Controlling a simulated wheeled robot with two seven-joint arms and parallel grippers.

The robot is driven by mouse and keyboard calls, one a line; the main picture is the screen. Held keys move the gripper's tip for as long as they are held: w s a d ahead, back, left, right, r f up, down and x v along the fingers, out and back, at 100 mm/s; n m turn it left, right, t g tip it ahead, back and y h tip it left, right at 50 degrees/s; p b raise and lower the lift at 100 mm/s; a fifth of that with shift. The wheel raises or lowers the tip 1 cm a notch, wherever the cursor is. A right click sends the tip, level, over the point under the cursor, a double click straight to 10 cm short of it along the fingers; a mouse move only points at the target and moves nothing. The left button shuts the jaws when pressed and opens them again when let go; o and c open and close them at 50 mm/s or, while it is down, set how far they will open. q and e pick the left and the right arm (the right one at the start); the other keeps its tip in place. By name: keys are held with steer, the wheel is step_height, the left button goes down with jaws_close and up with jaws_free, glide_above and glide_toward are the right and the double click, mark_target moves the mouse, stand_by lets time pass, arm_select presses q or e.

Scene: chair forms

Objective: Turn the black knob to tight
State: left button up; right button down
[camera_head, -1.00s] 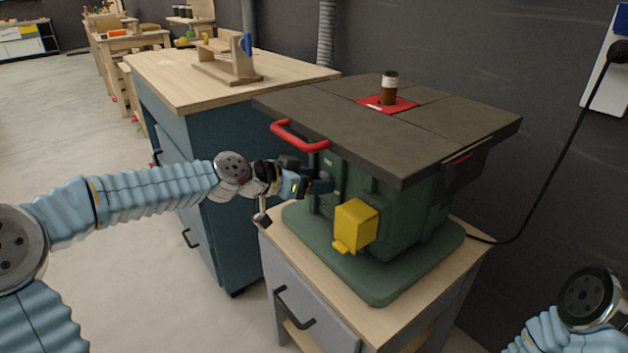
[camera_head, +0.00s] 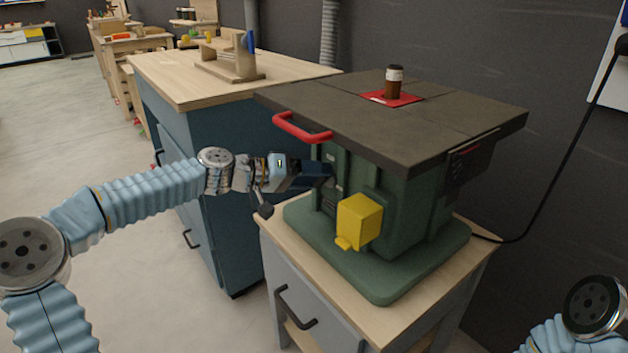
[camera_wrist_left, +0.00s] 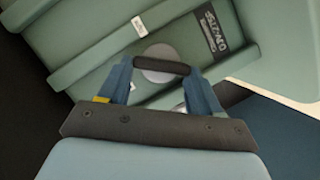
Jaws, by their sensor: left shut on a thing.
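The black knob (camera_wrist_left: 162,66) shows in the left wrist view as a dark bar across a round grey disc on the green machine's side. My left gripper (camera_wrist_left: 160,72) has its two blue fingers on either end of the bar and is shut on it. The bar lies nearly level across the picture, tilted slightly. In the head view my left gripper (camera_head: 322,174) reaches the green machine (camera_head: 404,202) below the red handle, and hides the knob there. A small white label (camera_wrist_left: 139,27) sits above the knob; its text is too small to read. My right gripper is out of view.
A dark tabletop (camera_head: 340,108) overhangs my left gripper, with a red handle (camera_head: 300,131) at its edge. A yellow box (camera_head: 359,220) juts out right of the gripper. A blue cabinet (camera_head: 215,215) stands close on the left.

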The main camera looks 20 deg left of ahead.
arm_select(q)
steer(key=shift+w+a+f+n+t+h+b, duration=0.1)
steer(key=shift+f+n+h+b, duration=0.1)
steer(key=shift+n+h+b, duration=0.6)
steer(key=shift+s+a+f+n+t+h+b, duration=0.15)
steer(key=shift+n+b, duration=0.3)
steer(key=shift+n, duration=0.9)
steer(key=shift+w+d+f+n+t+h+b, duration=0.2)
steer(key=shift+n+h+b, duration=0.35)
steer(key=shift+n, duration=0.5)
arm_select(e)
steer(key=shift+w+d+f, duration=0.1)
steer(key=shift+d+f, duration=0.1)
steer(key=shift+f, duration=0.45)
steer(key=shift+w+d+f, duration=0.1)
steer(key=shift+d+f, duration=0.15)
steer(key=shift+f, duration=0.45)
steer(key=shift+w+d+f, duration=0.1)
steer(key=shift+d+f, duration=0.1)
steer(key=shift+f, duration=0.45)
arm_select(q)
steer(key=shift+a, duration=0.15)
steer(key=o, duration=1.1)
steer(key=shift+c, duration=0.2)
steer(key=shift+a, duration=0.1)
steer(key=v, duration=1.3)
steer(key=shift+a, duration=0.3)
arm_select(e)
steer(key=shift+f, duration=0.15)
